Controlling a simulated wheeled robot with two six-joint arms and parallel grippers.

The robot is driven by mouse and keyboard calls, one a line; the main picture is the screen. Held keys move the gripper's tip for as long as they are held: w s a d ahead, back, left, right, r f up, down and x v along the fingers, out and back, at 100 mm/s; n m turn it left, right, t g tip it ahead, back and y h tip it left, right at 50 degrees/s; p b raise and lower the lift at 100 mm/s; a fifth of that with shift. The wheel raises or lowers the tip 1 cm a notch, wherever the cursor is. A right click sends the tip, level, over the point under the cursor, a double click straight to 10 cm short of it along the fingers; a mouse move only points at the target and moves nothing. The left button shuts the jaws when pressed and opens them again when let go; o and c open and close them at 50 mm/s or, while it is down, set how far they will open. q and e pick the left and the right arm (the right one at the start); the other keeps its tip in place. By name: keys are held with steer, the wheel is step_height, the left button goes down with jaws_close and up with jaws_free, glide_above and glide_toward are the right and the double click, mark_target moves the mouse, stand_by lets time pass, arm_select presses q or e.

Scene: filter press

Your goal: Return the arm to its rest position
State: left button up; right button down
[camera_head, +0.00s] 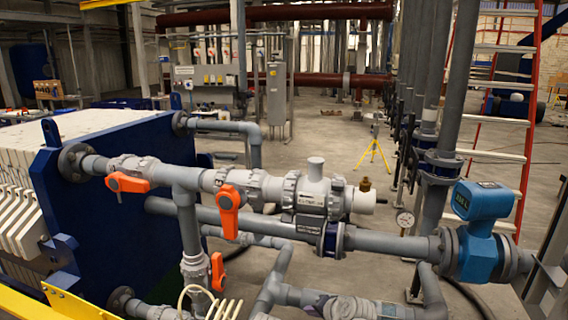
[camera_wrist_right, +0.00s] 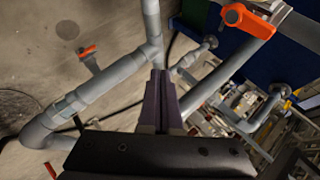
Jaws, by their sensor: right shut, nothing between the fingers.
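My right gripper (camera_wrist_right: 160,75) shows in the right wrist view. Its two dark fingers are together, with nothing between them. The fingertips point at grey pipework (camera_wrist_right: 95,95), and an orange valve handle (camera_wrist_right: 248,18) lies to their upper right. I cannot tell whether the fingers touch any pipe. I cannot make out the right gripper clearly in the head view. My left gripper is in neither view.
Grey pipes with orange handles (camera_head: 228,210) run from the blue press plate (camera_head: 120,215) to a blue flow meter (camera_head: 482,220). Open floor (camera_head: 335,150) lies behind.

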steer(key=s+d+f+n+g+h, duration=0.3)
steer(key=s+d+f+n+g, duration=0.1)
steer(key=s, duration=0.3)
steer(key=s+d+f+n+g+h, duration=0.2)
steer(key=s+d+f+n+g, duration=0.15)
steer(key=s, duration=0.25)
steer(key=s+a+n+h, duration=0.1)
steer(key=s+a+n, duration=0.2)
steer(key=a, duration=0.6)
steer(key=shift+s+r+g, duration=0.3)
steer(key=shift+s+g, duration=0.05)
steer(key=shift+s, duration=0.9)
steer(key=shift+a+n, duration=0.1)
steer(key=shift+n, duration=0.15)
